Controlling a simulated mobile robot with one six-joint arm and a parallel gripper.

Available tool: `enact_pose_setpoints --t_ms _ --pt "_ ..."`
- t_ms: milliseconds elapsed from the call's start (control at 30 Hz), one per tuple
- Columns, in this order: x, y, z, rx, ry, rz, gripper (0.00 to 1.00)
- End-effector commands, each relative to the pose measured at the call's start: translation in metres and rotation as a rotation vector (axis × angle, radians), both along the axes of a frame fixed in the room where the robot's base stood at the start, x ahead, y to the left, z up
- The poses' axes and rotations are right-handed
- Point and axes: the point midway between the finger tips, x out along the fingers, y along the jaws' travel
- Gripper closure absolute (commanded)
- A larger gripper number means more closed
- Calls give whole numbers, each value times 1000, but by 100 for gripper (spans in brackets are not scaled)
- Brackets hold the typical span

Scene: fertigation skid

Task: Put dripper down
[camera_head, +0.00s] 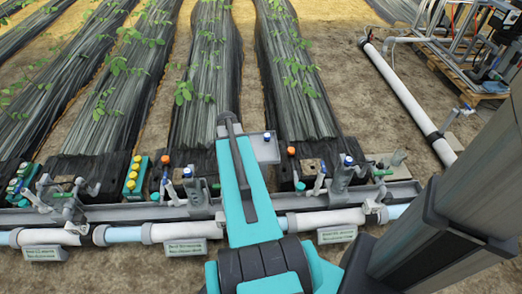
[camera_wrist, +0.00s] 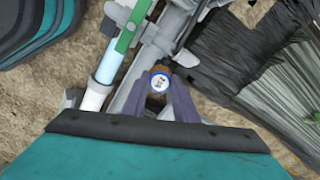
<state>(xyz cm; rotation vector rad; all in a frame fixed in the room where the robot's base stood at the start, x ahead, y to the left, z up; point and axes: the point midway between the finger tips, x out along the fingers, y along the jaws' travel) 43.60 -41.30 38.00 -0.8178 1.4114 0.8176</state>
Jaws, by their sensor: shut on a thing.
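In the wrist view, my gripper (camera_wrist: 161,92) has its two purple-grey fingers closed around a small round dripper (camera_wrist: 160,78). Its top is white with dark marks and a blue ring, and a brown-orange edge shows around it. The fingers hide its lower part, so I cannot tell whether it touches anything below. In the head view, my teal arm hides the gripper and the held dripper. A grey plate (camera_head: 266,150) with a small blue-topped piece shows beside the arm.
A grey rail (camera_head: 120,215) with white and blue pipe (camera_head: 325,220) runs across the front. Valves with orange or blue tops stand along it. A teal rack with yellow-topped pieces (camera_head: 133,175) is left. Black-covered plant rows (camera_head: 205,75) lie behind. A long white pipe (camera_head: 405,95) is right.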

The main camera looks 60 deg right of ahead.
Motion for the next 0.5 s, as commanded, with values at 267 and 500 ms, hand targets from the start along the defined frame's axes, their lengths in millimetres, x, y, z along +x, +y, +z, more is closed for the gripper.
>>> enact_pose_setpoints --t_ms 267,500 --pt "-7 -3 -6 0 0 -42 100" --pt "-6 -5 -6 0 0 -40 100"
